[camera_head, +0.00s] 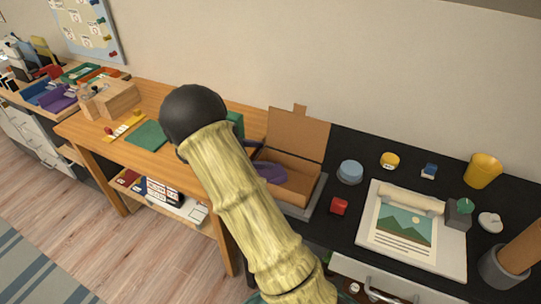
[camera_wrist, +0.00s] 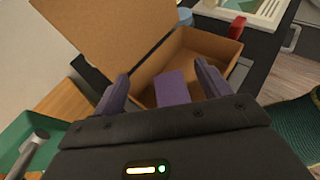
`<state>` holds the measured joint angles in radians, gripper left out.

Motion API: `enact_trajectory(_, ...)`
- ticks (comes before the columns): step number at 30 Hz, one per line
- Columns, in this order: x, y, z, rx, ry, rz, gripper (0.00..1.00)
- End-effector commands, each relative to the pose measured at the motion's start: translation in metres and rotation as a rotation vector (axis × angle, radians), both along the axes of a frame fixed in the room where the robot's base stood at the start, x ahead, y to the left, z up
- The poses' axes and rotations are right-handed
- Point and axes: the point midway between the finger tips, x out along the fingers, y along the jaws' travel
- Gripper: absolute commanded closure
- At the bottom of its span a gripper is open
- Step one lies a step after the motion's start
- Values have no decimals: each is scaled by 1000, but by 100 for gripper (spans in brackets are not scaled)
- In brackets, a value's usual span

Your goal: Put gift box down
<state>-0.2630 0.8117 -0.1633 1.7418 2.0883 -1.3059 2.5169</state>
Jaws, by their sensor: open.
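A small purple box (camera_wrist: 172,87), which looks like the gift box, lies inside an open cardboard box (camera_wrist: 205,48). In the wrist view my gripper (camera_wrist: 162,72) is open, with one purple-grey finger on either side of the purple box and visible gaps between. I cannot tell how far the fingertips are above it. In the head view the cardboard box (camera_head: 289,183) stands on the dark counter with its lid raised at the back. My arm hides most of my gripper and the left part of the cardboard box there.
A wooden desk (camera_head: 165,154) adjoins the dark counter (camera_head: 345,222) on the left. A yellow cup (camera_head: 482,170) stands farther right.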

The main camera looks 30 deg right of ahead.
Motion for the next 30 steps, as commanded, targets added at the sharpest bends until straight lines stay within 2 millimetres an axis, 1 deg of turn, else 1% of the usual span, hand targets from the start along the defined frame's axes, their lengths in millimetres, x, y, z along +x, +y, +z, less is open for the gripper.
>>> enact_trajectory(1, 2, 11, 4, 2, -3, 3, 24)
enact_trajectory(6, 5, 41, 16, 1, -2, 2, 24)
enact_trajectory(9, 7, 55, 22, 1, -2, 1, 24)
enact_trajectory(12, 8, 64, 26, 1, -1, 1, 24)
enact_trajectory(16, 8, 67, 28, 1, 1, 0, 24)
enact_trajectory(30, 8, 67, 28, 1, 1, 0, 24)
